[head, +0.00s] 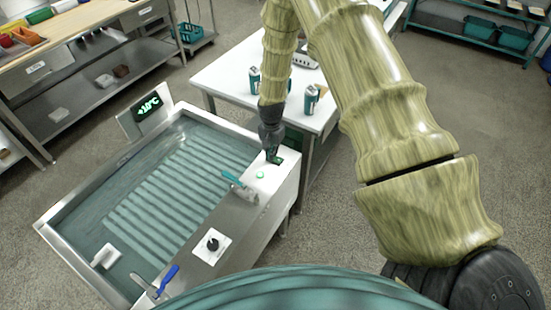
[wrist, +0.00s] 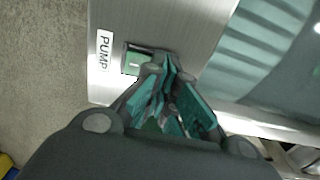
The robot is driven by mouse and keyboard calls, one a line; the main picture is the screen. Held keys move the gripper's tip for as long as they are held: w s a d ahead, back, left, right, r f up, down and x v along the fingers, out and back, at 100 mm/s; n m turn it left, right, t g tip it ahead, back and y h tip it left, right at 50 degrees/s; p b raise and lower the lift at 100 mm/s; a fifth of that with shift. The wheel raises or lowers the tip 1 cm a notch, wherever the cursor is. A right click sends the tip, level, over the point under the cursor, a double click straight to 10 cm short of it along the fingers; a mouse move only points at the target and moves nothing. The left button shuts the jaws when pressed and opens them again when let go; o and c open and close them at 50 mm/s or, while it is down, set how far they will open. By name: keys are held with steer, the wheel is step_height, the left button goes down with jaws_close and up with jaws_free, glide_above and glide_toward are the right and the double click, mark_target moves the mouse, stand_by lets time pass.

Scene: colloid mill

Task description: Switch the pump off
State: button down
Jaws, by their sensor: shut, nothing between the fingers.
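The pump switch (wrist: 137,60) is a dark-framed rocker with a green face, set in a metal panel beside a white label reading PUMP (wrist: 104,50). In the wrist view my gripper (wrist: 168,65) is shut and empty, its fingertips just right of the switch. I cannot tell whether they touch its frame. In the head view my gripper (head: 272,155) points down at the far end of the metal bath's side panel (head: 228,225). The switch is partly hidden beside the fingertips there.
The bath (head: 120,215) has a temperature display (head: 150,107) at its back. A white table (head: 225,75) with cans stands behind.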

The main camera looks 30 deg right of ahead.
steer(key=shift+r+p, duration=2.05)
steer(key=shift+r, duration=1.4)
